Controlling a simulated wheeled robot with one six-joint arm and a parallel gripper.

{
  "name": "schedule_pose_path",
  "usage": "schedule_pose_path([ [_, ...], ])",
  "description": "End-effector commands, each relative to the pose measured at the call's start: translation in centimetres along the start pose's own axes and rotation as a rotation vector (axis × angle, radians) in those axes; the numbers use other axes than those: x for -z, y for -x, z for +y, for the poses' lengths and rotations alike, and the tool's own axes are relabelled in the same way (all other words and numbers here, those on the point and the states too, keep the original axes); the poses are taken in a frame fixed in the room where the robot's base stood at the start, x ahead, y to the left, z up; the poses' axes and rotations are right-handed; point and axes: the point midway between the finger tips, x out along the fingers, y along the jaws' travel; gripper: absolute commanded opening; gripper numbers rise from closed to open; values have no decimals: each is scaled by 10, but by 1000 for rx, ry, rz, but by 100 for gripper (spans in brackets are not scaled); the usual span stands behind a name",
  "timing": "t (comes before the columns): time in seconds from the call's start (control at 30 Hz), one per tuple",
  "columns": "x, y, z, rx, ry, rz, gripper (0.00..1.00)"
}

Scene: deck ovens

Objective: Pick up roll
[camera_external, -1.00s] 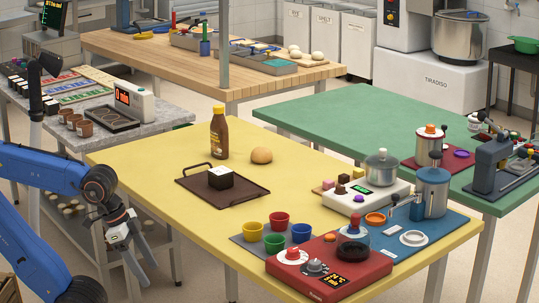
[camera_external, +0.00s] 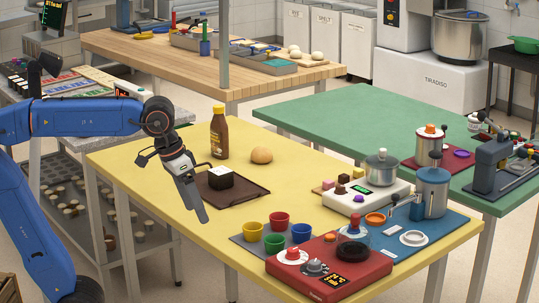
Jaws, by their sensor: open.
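The roll (camera_external: 261,155) is a small round brown bun on the yellow table (camera_external: 300,178), just right of the brown bottle. My gripper (camera_external: 200,213) hangs above the table's left front part, fingers pointing down. It is open and holds nothing I can see. It is in front of and left of the roll, well apart from it, and covers part of the dark tray's left side.
A brown bottle (camera_external: 219,138) stands close left of the roll. A dark tray (camera_external: 252,195) with a black and white block (camera_external: 221,178) lies in front. Cups, a red unit (camera_external: 330,273) and a white scale (camera_external: 367,203) fill the right front.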

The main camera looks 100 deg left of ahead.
Motion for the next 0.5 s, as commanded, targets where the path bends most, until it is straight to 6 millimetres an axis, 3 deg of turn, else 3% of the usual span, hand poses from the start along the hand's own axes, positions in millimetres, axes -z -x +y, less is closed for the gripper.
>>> schedule_pose_path([
  [0.1,49,16,-7,24,130,-16,72],
  [0.27,108,35,-23,57,304,-38,72],
  [0.5,194,54,-61,105,568,-64,72],
])
